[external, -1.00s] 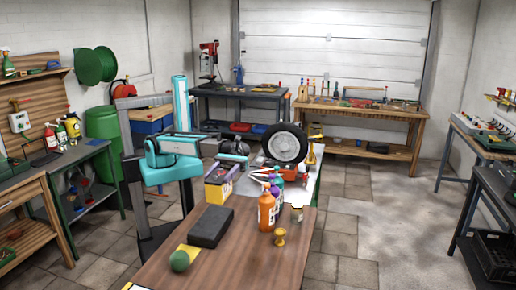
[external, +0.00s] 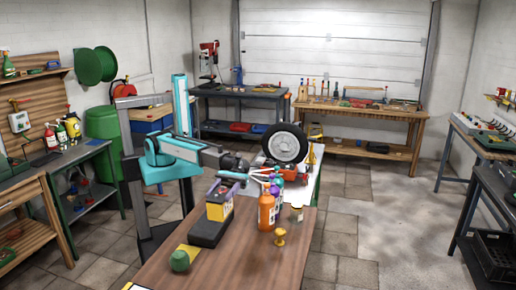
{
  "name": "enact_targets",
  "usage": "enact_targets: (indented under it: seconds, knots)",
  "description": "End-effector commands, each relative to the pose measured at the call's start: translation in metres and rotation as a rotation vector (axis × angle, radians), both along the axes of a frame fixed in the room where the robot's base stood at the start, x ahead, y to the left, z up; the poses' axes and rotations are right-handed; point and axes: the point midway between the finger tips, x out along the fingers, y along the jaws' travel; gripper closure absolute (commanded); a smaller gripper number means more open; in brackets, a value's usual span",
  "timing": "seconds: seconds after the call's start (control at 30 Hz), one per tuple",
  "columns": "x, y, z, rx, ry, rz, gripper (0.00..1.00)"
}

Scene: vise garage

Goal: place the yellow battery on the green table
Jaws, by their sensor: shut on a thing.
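The yellow battery (external: 220,210) is a boxy yellow block with a dark top, in the middle of the external view. My gripper (external: 222,187) is shut on its top from above. The battery overlaps the black block (external: 207,234) in the picture; I cannot tell whether it touches it or hangs above it. The green table (external: 88,150) with green legs stands at the left, a good way left of and behind the battery. Its dark top carries several bottles on its rear part, with bare surface toward the front.
A wheel (external: 285,143) stands behind. Open floor (external: 115,225) lies between the tables.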

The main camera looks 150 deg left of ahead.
Motion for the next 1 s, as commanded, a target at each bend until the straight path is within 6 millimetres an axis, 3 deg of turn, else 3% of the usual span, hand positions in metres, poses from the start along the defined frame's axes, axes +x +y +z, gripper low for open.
enact_targets:
  seconds: [1.0]
  knots:
    - [0.000,0.000,-0.109,-0.005,-0.002,0.000,1.00]
